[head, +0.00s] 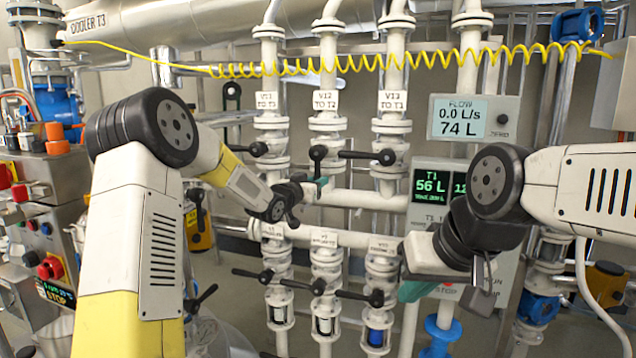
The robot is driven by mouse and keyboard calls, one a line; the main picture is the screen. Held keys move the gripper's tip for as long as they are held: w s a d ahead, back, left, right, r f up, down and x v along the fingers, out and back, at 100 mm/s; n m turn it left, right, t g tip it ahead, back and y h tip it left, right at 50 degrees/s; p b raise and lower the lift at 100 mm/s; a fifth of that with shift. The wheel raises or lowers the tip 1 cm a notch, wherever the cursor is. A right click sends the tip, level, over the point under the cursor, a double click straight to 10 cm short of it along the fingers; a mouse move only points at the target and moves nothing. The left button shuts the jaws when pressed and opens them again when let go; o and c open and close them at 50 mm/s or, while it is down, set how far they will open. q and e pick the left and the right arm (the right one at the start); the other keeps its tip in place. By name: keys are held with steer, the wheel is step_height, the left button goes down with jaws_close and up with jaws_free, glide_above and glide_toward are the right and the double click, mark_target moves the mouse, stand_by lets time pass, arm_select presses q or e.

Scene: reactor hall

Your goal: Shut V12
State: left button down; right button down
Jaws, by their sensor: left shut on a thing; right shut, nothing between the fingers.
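The V12 label (325,100) reads "V12 TO T2" and hangs on the middle of three upright pipes. Below it is the black V12 lever (318,156), whose hub shows and whose arm runs down, roughly along the pipe. My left gripper (318,184), with teal fingertips, is shut on this lever's lower end and hides part of it. My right gripper (413,290) is shut and empty, in front of the lower right pipes, apart from the V12 lever.
The V11 lever (256,149) and V13 lever (384,157) flank V12, both lying sideways. A lower row of black levers (318,286) sits beneath. The flow panel (462,117) reads 0.0 L/s and 74 L. A yellow coiled hose (300,70) crosses above.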

arm_select(q)
steer(key=shift+a, duration=0.1)
steer(key=w+a+r+m+y, duration=0.2)
steer(key=a+r+m+y, duration=0.2)
steer(key=a+r+m, duration=0.4)
steer(key=shift+w+r+m+g, duration=0.4)
steer(key=shift+r+m, duration=0.1)
steer(key=shift+m, duration=3.3)
steer(key=c, duration=1.3)
jaws_free()
steer(key=shift+d+f, duration=0.1)
